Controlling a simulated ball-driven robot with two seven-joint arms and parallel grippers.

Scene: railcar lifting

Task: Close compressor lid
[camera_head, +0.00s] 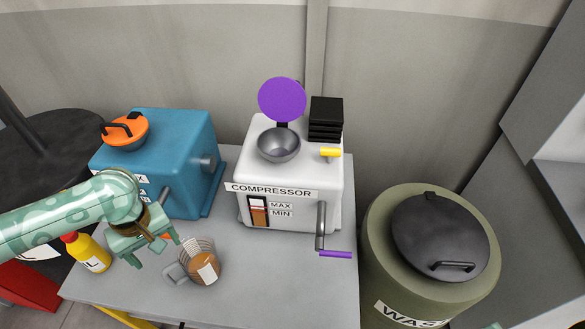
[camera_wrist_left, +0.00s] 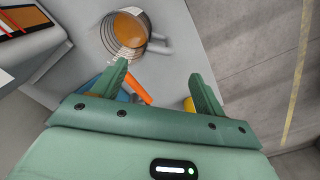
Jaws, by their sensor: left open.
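The white compressor (camera_head: 290,205) stands on the grey table. Its round purple lid (camera_head: 282,99) is raised upright behind the grey metal bowl (camera_head: 278,145), so the bowl is uncovered. Part of the compressor's front, with its gauge, shows at the upper left of the left wrist view (camera_wrist_left: 30,45). My left gripper (camera_head: 157,256) is open and empty above the table's left part, left of the compressor and well away from the lid. Its two green fingers show apart in the left wrist view (camera_wrist_left: 158,80).
A yellow bottle (camera_head: 92,256) is at left. A green waste barrel (camera_head: 385,270) stands right.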

